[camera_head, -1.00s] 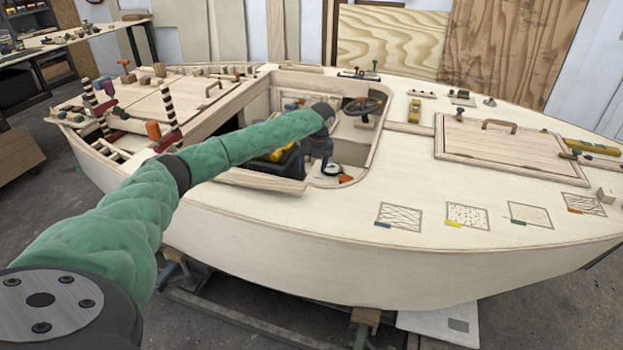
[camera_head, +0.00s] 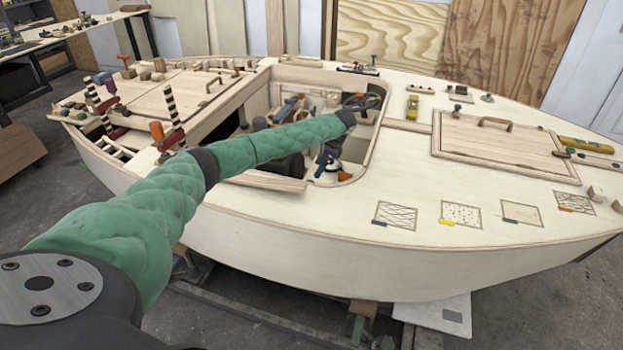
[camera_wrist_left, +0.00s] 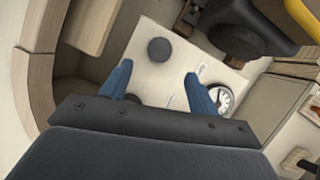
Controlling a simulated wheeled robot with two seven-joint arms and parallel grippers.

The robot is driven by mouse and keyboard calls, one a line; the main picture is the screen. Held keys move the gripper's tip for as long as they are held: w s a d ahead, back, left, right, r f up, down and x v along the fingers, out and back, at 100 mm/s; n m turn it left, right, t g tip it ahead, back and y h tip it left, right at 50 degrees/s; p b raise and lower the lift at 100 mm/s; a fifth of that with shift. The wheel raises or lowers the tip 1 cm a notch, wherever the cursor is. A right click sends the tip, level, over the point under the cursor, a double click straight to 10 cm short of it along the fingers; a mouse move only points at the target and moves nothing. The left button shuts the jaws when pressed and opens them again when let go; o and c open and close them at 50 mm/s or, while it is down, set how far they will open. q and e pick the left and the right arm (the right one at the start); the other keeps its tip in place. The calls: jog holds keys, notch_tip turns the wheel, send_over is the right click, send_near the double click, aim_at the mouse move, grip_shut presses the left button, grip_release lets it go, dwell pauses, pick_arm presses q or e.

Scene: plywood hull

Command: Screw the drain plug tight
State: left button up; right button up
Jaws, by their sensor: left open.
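My left gripper (camera_head: 324,162) reaches down into the open cockpit well of the hull; its blue fingers also show in the left wrist view (camera_wrist_left: 160,84). The fingers are apart, with nothing between them. A dark round cap (camera_wrist_left: 159,49), which looks like the drain plug, sits on a pale panel (camera_wrist_left: 150,75) in the left wrist view. It lies beyond the fingertips, apart from them, nearer the left finger. How tight it is cannot be told. In the head view I cannot make out the plug. My right gripper is not in view.
A round white dial (camera_wrist_left: 222,99) lies close beside the right finger. A black and yellow object (camera_wrist_left: 250,25) is at the upper right. The well's wooden rim (camera_head: 270,181) borders the arm. The hatch (camera_head: 495,148) and deck patches lie to the right.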

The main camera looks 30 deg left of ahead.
pick_arm(q)
jog(key=x, duration=0.3)
jog(key=shift+p, duration=0.35)
jog(key=x, duration=0.3)
jog(key=shift+f+p, duration=0.2)
jog(key=shift+p, duration=0.1)
jog(key=shift+s+a+f, duration=0.15)
jog(key=shift+a+f, duration=0.1)
jog(key=shift+f, duration=0.35)
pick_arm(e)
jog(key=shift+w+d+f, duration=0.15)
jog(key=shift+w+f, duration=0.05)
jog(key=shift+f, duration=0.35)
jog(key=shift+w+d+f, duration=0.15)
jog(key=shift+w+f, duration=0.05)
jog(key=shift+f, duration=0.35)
pick_arm(q)
jog(key=c, duration=1)
jog(key=m+t+p, duration=0.1)
jog(key=m+p, duration=0.2)
jog(key=shift+s, duration=0.1)
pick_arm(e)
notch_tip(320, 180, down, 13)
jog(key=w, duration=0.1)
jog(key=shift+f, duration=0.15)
